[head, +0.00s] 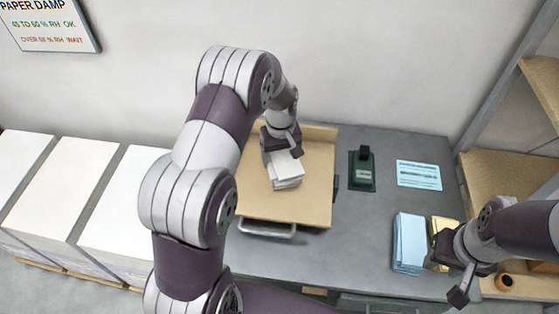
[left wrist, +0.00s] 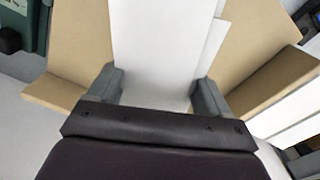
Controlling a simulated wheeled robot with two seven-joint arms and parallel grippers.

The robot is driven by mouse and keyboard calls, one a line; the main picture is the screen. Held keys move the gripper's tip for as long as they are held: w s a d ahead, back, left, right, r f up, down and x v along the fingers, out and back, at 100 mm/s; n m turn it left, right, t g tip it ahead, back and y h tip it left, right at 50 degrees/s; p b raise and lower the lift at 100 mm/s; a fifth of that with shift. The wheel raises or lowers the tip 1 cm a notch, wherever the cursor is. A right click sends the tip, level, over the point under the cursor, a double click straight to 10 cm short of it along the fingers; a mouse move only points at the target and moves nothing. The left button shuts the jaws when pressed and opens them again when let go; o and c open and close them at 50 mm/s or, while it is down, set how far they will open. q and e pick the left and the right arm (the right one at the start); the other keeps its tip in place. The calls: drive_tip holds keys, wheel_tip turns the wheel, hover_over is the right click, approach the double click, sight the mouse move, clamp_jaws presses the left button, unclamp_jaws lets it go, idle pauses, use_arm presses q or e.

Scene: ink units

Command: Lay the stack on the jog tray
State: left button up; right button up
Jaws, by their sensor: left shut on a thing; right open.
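A white paper stack (head: 287,180) is over the tan jog tray (head: 285,211) on the grey bench. Its sheets look slightly uneven at one edge. My left gripper (head: 282,157) is shut on the stack near its far end. In the left wrist view, the stack (left wrist: 165,50) runs between the two fingers of my left gripper (left wrist: 160,88), with the tan tray (left wrist: 75,58) on either side. I cannot tell whether the stack touches the tray floor. My right gripper (head: 460,280) is open and empty at the bench's front right, near the blue stack.
A blue paper stack (head: 409,243) and a yellow block (head: 441,236) sit at the right of the bench (head: 350,240). A dark green device (head: 362,172) and a blue card (head: 419,175) lie behind. White paper piles (head: 55,190) stand left; wooden shelves (head: 505,175) stand right.

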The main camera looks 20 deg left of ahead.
use_arm(q)
drive_tip(key=f, duration=0.2)
drive_tip(key=f+p, duration=0.1)
drive_tip(key=shift+s+a+f, duration=0.1)
drive_tip(key=shift+a+f, duration=0.15)
drive_tip(key=shift+f, duration=0.35)
drive_tip(key=shift+f, duration=0.1)
drive_tip(key=o, duration=1.3)
